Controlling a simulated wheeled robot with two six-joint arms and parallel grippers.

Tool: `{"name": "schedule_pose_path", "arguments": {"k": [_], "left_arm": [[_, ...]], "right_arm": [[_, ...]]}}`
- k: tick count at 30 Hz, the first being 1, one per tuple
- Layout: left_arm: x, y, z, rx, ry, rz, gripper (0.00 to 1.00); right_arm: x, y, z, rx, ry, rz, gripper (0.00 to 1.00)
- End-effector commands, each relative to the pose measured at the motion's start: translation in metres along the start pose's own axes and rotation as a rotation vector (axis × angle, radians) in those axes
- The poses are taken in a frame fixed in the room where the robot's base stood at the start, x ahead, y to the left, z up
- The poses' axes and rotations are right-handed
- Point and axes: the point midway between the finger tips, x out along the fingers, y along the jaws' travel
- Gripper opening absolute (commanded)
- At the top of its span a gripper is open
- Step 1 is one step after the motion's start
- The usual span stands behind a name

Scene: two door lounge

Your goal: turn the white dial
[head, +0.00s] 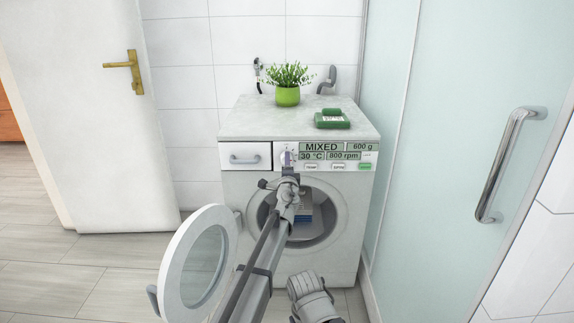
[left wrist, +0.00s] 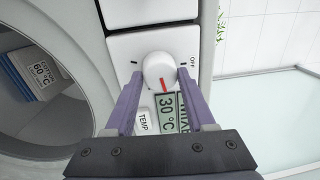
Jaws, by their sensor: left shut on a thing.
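The white dial (left wrist: 159,68) with a red pointer line is on the washing machine's (head: 232,196) front panel. In the left wrist view the red line points down toward the 30 °C display, and OFF is printed at the upper right. My left gripper (left wrist: 158,76) has one finger on each side of the dial and is shut on it. In the head view my left gripper (head: 288,158) reaches the panel and largely hides the dial. The display (head: 322,147) reads MIXED, 600 g, 30 °C and 800 rpm.
The round washer door (head: 176,268) stands open at the left, near my left arm. A blue-and-white labelled item (left wrist: 42,75) reading COTTON 60 °C is in the drum. A potted plant (head: 288,95) and a green item (head: 332,124) are on top. Glass (head: 450,150) stands at the right.

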Motion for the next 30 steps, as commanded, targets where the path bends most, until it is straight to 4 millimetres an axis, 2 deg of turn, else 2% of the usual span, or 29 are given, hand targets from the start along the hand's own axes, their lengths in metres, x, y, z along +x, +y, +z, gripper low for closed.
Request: {"name": "schedule_pose_path", "arguments": {"k": [1, 8, 20, 26, 30], "left_arm": [[0.0, 0.0, -0.001, -0.001, 0.002, 0.0, 0.58], [0.0, 0.0, -0.001, -0.001, 0.001, 0.0, 0.84], [-0.007, 0.0, 0.0, -0.002, 0.001, 0.0, 0.85], [-0.033, 0.001, 0.0, -0.002, 0.001, 0.0, 0.85], [-0.057, 0.001, 0.001, -0.001, 0.002, 0.0, 0.85]], "right_arm": [[0.0, 0.0, 0.0, 0.0, 0.0, 0.0, 0.5], [0.0, 0.0, 0.0, 0.0, 0.0, 0.0, 0.5], [0.001, 0.0, 0.0, 0.0, 0.0, 0.0, 0.5], [0.003, 0.0, 0.0, -0.001, 0.0, 0.0, 0.5], [0.005, -0.001, 0.0, -0.001, 0.0, -0.001, 0.5]]}}
